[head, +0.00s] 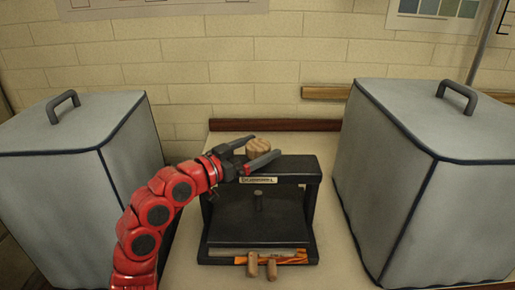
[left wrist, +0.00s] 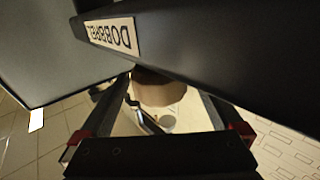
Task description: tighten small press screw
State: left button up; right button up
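The small black press (head: 315,215) stands on the table between two grey covered boxes. Its round wooden screw knob (head: 259,146) sits on top of the crossbeam, which bears a name label. My left gripper (head: 254,151) reaches over the beam from the left with its fingers spread, one on the far side of the knob and one on the near side. In the left wrist view the knob (left wrist: 156,90) shows between the fingertips, with a gap visible at the sides. The labelled beam (left wrist: 200,50) partly hides that view. My right gripper is in no view.
Grey covered boxes with handles stand close at the left (head: 60,190) and right (head: 440,200) of the press. Two wooden handles (head: 271,268) show at the press's front, by an orange-patterned strip. A dark red bar (head: 275,125) lies behind the press.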

pick_arm(q)
jog(key=v, duration=1.7)
jog(key=shift+s+a+b, duration=0.2)
jog(key=shift+b, duration=0.15)
dwell(2.3)
